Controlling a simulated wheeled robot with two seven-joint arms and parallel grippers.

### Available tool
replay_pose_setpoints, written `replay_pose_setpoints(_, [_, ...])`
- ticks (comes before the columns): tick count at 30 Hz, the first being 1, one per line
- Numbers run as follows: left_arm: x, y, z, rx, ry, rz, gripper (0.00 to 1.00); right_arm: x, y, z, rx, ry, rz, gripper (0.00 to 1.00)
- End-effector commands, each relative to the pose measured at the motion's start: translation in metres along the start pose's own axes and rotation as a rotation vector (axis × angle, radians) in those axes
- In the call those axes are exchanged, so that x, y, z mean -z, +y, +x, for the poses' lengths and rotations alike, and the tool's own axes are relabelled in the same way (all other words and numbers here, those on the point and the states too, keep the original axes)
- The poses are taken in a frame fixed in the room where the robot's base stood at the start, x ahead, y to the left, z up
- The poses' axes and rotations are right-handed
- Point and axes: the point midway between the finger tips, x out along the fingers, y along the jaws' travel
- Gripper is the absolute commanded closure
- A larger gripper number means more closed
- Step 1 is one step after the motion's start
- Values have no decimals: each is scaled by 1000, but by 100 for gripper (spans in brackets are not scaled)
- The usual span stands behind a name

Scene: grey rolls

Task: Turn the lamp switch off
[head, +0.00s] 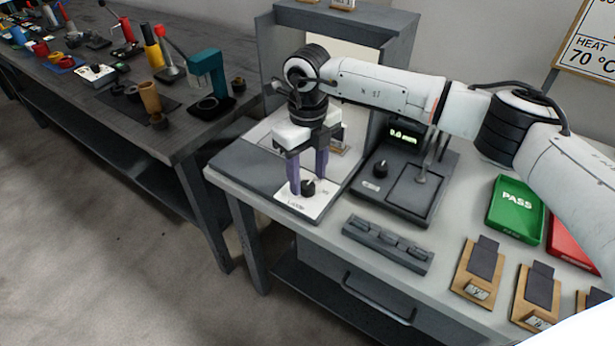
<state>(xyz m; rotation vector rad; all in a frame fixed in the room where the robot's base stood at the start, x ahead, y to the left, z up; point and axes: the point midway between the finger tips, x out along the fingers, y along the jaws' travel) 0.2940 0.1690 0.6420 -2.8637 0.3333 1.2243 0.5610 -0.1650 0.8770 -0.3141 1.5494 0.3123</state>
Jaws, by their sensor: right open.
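The lamp switch is a small black knob (308,189) on a white plate (318,204) with dark lettering, at the front left of the near bench. My right gripper (308,182) points down over the plate, with its two purple fingers apart. The knob shows between and just in front of the fingertips; I cannot tell whether they touch it. Behind the arm stands a grey booth (400,24) with a pale inner panel, partly hidden by my arm. My left gripper is not in view.
Right of the switch is a black gauge (405,205) with a lit display and its own knob (381,169). A grey slotted block (388,243), a green PASS tray (515,208), a red tray (572,243) and wooden blocks (480,270) lie nearby. A cluttered bench (150,130) stands left.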

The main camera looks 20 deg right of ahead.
Motion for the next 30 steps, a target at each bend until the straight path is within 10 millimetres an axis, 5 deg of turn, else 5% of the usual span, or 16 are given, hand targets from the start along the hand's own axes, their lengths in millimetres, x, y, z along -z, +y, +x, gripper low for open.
replay_pose_setpoints(14, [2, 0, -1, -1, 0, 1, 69, 0, 0, 18, 0, -2, -1, 53])
replay_pose_setpoints(21, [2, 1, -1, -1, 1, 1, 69, 0, 1, 18, -1, -1, -1, 92])
replay_pose_setpoints(30, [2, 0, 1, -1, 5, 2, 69, 0, 0, 19, 0, -2, -31, 95])
